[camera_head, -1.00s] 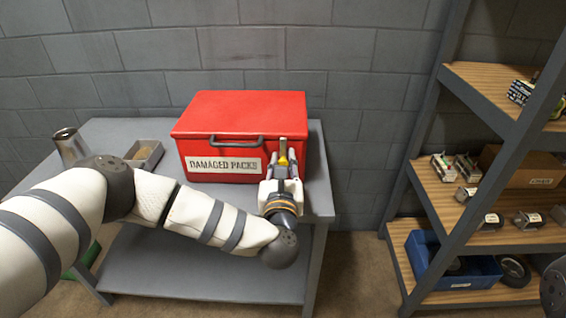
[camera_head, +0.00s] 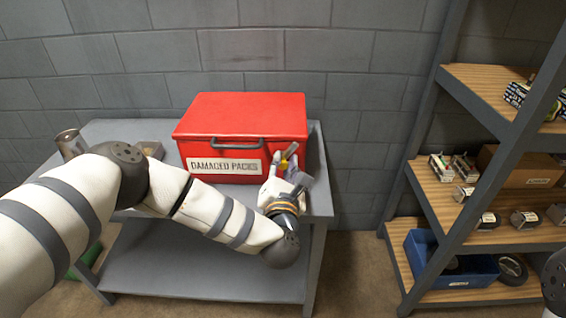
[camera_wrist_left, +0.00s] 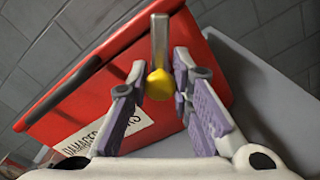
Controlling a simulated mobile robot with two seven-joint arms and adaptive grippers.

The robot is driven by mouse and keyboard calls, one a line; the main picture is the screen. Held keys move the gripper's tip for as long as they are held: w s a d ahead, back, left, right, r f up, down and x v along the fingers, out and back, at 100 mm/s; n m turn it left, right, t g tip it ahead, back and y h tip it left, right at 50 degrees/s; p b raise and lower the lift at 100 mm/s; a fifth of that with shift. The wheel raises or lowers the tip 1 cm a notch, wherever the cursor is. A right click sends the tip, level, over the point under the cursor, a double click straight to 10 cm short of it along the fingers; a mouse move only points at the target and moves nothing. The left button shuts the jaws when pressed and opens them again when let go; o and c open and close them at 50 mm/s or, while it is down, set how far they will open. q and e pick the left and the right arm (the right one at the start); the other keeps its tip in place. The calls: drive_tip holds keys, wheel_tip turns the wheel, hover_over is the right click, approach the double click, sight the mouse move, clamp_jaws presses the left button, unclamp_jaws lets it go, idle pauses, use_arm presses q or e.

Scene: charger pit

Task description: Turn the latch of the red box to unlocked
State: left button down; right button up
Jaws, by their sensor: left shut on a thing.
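The red box (camera_head: 240,117) stands closed on the grey table, with a black handle and a "DAMAGED PACKS" label on its front. The latch (camera_head: 289,152) is at the right of the box's front, a metal bar with a yellow knob. In the left wrist view the bar and yellow knob of the latch (camera_wrist_left: 159,84) sit between the purple pads of my left gripper (camera_wrist_left: 160,97). In the head view my left gripper (camera_head: 286,168) is rolled clockwise and shut on the latch, which leans to the right. The fingers partly hide the latch. My right gripper is out of view.
The grey table (camera_head: 230,198) has a metal cup (camera_head: 70,143) and a grey tray (camera_head: 150,148) at its left. A shelf rack (camera_head: 470,205) stands at the right with boxes and a blue bin (camera_head: 450,270). A gap of floor separates table and rack.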

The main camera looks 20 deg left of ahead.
use_arm(q)
drive_tip(key=m, duration=0.5)
drive_tip(key=shift+m+p, duration=0.3)
drive_tip(key=shift+p, duration=0.1)
drive_tip(key=m, duration=0.5)
drive_tip(key=shift+f+p, duration=0.2)
drive_tip(key=shift+p, duration=0.2)
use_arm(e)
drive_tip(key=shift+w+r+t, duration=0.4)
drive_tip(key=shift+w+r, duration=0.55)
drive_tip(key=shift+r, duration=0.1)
use_arm(q)
drive_tip(key=shift+m, duration=0.3)
drive_tip(key=c, duration=1.4)
unclamp_jaws()
drive_tip(key=shift+c, duration=0.2)
drive_tip(key=shift+s, duration=0.1)
drive_tip(key=v, duration=1.2)
